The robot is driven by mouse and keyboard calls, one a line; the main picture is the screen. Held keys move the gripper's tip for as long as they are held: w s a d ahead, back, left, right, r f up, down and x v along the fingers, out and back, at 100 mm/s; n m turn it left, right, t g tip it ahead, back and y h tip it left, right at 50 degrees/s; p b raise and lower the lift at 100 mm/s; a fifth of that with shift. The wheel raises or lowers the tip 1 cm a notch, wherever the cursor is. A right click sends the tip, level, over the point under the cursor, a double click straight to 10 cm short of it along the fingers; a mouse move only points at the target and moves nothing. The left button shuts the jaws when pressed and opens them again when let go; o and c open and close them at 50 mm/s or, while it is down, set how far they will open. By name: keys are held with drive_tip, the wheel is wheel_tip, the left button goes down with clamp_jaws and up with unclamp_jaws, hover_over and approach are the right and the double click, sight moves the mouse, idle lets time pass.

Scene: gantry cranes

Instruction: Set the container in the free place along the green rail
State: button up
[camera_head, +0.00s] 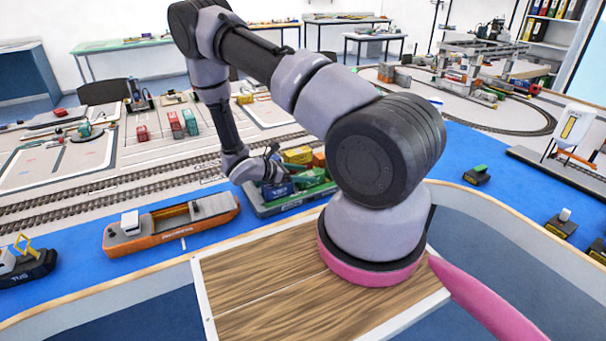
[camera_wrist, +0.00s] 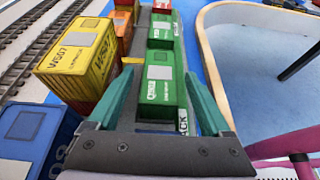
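My gripper (camera_head: 258,166) is low over the green-hulled ship (camera_head: 290,207). In the wrist view its two green fingers (camera_wrist: 160,75) stand apart, one on each side of a green container (camera_wrist: 160,93) with white lettering. Gaps show beside this container, and I see no clear contact. Two more green containers (camera_wrist: 160,33) lie ahead of it in the same row. A yellow container (camera_wrist: 78,62), a blue one (camera_wrist: 30,138) and orange ones (camera_wrist: 124,30) stand to the left. The green rail cannot be made out with certainty.
An orange ship (camera_head: 170,226) with an empty hold floats left of the green-hulled ship. Railway tracks (camera_head: 95,192) run behind both. A curved quay edge (camera_wrist: 203,50) lies close on the right in the wrist view.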

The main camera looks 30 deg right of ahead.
drive_tip(key=shift+r, duration=0.1)
drive_tip(key=v, duration=1.2)
drive_tip(key=s+r+m+g+y, duration=0.1)
drive_tip(key=s+r+m+y, duration=0.2)
drive_tip(key=r, duration=0.5)
drive_tip(key=s+r+m+y, duration=0.1)
drive_tip(key=r+m+y, duration=0.2)
drive_tip(key=r+m, duration=0.35)
drive_tip(key=s+r+m+g+y, duration=0.1)
drive_tip(key=s+r+m+y, duration=0.15)
drive_tip(key=r, duration=0.75)
drive_tip(key=s+a+r+m+t+y, duration=0.1)
drive_tip(key=s+r+m+t+y, duration=0.2)
drive_tip(key=r, duration=0.6)
drive_tip(key=s+a+r+m+t+y, duration=0.1)
drive_tip(key=s+r+m+t+y, duration=0.3)
drive_tip(key=s+r, duration=0.5)
drive_tip(key=s+m+t, duration=0.1)
drive_tip(key=m+t, duration=0.1)
drive_tip(key=m, duration=0.1)
drive_tip(key=shift+r, duration=0.4)
drive_tip(key=shift+a, duration=0.15)
drive_tip(key=shift+c, duration=0.3)
